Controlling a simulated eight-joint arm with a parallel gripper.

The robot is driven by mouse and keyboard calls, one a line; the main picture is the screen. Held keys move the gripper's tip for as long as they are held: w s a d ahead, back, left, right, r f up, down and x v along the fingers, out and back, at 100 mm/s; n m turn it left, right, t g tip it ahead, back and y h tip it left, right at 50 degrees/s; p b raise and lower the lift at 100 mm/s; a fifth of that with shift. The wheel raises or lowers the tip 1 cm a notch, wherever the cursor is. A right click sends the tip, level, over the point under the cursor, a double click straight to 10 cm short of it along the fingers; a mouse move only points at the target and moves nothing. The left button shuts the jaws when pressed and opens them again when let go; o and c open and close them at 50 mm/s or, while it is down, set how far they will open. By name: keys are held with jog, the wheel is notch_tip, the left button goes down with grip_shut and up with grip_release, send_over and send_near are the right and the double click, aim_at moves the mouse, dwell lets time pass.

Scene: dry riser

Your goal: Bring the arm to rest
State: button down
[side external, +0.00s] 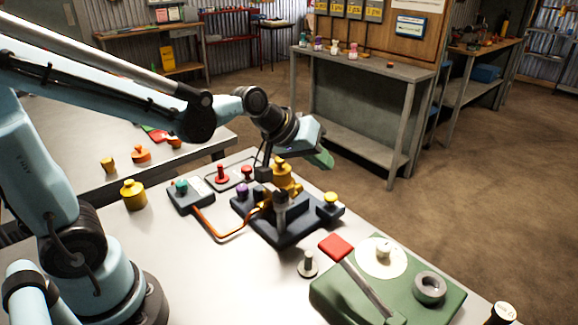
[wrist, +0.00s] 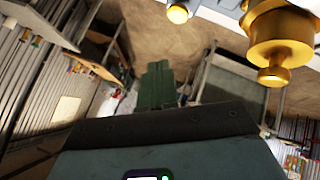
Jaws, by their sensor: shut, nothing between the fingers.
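My gripper (side external: 324,159) is in the air above the far side of the grey work table, its green fingers pointing to the right. In the wrist view its green fingers (wrist: 158,85) are together with nothing between them. A brass-yellow fitting (side external: 284,182) stands just below and left of the fingers in the side view. The fitting also shows at the top right of the wrist view (wrist: 282,40), apart from the fingers.
A dark fixture (side external: 290,232) with purple and yellow knobs sits mid-table, an orange cable (side external: 207,226) beside it. A green base (side external: 440,302) with a red-handled lever is at front right. A yellow pot (side external: 132,195) stands left. The floor (side external: 440,170) beyond is clear.

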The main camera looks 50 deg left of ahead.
jog(key=s+a+m+g+y, duration=0.1)
jog(key=s+a+m, duration=0.3)
jog(key=s, duration=0.9)
jog(key=shift+s+f+m+y, duration=0.15)
jog(key=shift+f+m+y, duration=0.2)
jog(key=shift+y, duration=0.45)
